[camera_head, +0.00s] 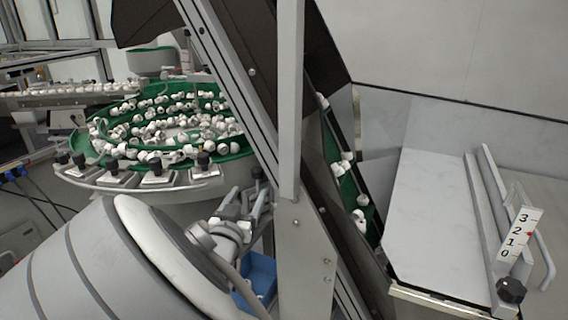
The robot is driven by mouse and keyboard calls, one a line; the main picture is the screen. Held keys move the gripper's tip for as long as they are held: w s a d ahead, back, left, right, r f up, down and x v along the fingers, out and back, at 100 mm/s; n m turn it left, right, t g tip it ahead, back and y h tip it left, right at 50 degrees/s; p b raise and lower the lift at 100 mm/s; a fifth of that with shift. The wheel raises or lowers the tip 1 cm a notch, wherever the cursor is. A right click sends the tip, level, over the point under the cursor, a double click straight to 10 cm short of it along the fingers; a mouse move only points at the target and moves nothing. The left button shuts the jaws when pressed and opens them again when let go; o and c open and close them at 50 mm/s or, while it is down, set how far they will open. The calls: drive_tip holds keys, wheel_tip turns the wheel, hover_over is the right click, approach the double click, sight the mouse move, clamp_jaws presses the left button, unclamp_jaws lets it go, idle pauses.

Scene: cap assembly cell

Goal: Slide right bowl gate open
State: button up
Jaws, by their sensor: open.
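On the right is a light flat chute (435,215) with a raised rail. Beside it are a scale plate (522,232) marked 3, 2, 1, 0 with a small red mark, a black knob (511,290) and a bent bar handle (530,225). I cannot tell for sure which of these parts is the right bowl gate, or its position. My gripper (247,201) is open, with nothing visible between its fingers. It is left of the grey upright post, well away from the chute, and apart from the knob and handle.
The grey post (290,130) and slanted dark frame (232,95) stand between my gripper and the chute. A green bowl (235,147) of white caps is at left. Caps lie on a green incline (347,190). A blue bin (261,271) sits below my gripper.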

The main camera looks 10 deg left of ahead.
sight(256, 179)
drive_tip(key=w, duration=0.5)
drive_tip(key=w+b, duration=0.1)
drive_tip(key=w, duration=0.1)
drive_tip(key=shift+w+d, duration=0.25)
drive_tip(key=shift+d, duration=0.05)
clamp_jaws()
idle(1.0)
